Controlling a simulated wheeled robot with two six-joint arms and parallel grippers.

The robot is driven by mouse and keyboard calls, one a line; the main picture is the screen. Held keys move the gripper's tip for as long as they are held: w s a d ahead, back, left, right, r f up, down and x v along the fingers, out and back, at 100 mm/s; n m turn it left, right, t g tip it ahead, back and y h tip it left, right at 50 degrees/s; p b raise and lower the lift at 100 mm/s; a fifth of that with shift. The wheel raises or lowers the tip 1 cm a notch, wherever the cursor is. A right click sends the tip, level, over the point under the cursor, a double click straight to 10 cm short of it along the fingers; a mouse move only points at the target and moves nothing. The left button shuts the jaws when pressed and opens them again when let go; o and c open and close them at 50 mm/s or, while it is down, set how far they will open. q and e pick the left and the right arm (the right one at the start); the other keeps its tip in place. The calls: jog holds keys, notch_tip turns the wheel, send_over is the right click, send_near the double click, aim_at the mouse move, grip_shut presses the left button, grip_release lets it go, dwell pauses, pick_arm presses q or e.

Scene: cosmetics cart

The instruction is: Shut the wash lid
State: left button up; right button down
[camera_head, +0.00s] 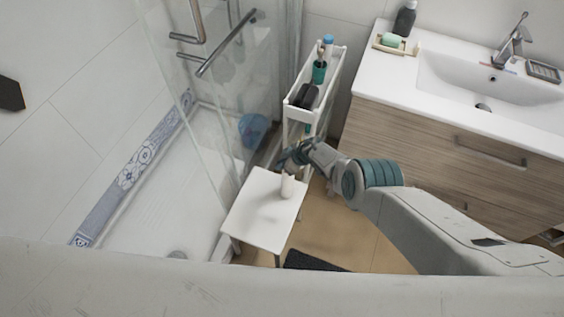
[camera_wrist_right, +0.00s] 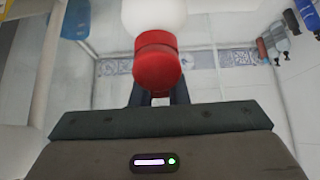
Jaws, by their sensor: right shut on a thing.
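A pale wash bottle (camera_head: 288,187) stands upright on a small white stool. In the right wrist view a red lid (camera_wrist_right: 157,62) is large in the upper middle, against a rounded white part (camera_wrist_right: 153,14). My right gripper (camera_head: 286,160) is at the top of the bottle and covers its lid in the head view. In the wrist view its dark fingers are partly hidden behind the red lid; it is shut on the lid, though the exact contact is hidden. My left gripper is not in view.
The white stool top (camera_head: 250,222) is otherwise bare. A narrow white cart (camera_head: 293,113) with toiletries stands behind it. A glass shower screen (camera_head: 215,130) is on the left, and a wooden vanity (camera_head: 425,140) with a white sink on the right. A dark mat (camera_head: 312,262) lies on the floor.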

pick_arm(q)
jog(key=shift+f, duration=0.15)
pick_arm(e)
jog(key=shift+f+h, duration=0.25)
jog(key=shift+h, duration=0.25)
jog(key=c, duration=1.3)
grip_release()
jog(key=shift+r, duration=0.15)
jog(key=p+v, duration=0.6)
jog(key=p, duration=0.1)
jog(key=shift+r+p, duration=0.2)
jog(key=shift+p, duration=0.1)
jog(key=shift+s+d+r+p, duration=0.1)
jog(key=shift+d+r+p, duration=0.25)
jog(key=shift+p, duration=0.3)
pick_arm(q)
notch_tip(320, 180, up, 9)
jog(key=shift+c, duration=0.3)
